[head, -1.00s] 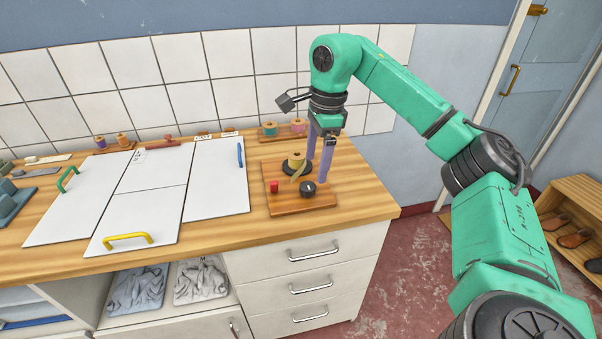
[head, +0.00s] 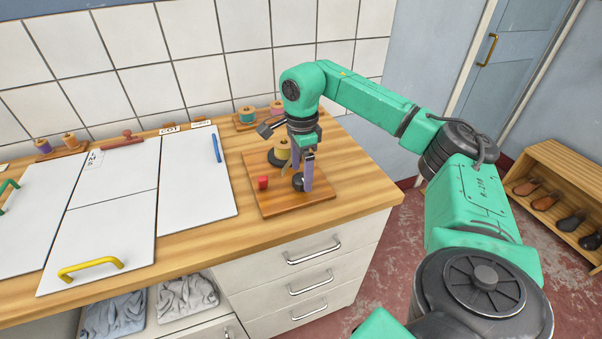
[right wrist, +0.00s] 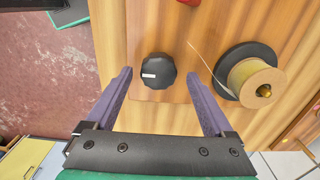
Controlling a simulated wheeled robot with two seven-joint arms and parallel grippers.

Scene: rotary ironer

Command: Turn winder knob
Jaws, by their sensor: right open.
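The winder board (head: 262,197) is a wooden plate on the right end of the counter. Its black knob (right wrist: 158,71) has a white mark and shows between and just beyond my fingertips in the right wrist view. In the head view the knob (head: 298,182) is partly hidden by a finger. A yellow spool (right wrist: 255,80) sits on a black disc beside it, with a loose thread end. A red button (head: 263,183) is on the board's left side. My right gripper (right wrist: 164,82) is open and empty, its purple fingers either side of the knob. My left gripper is out of view.
White panels (head: 197,180) with a yellow handle (head: 90,268) and a blue pen (head: 216,148) lie left of the board. Thread spools (head: 248,115) stand behind it. Drawers (head: 315,265) are below, and a shoe rack (head: 560,185) stands at the right.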

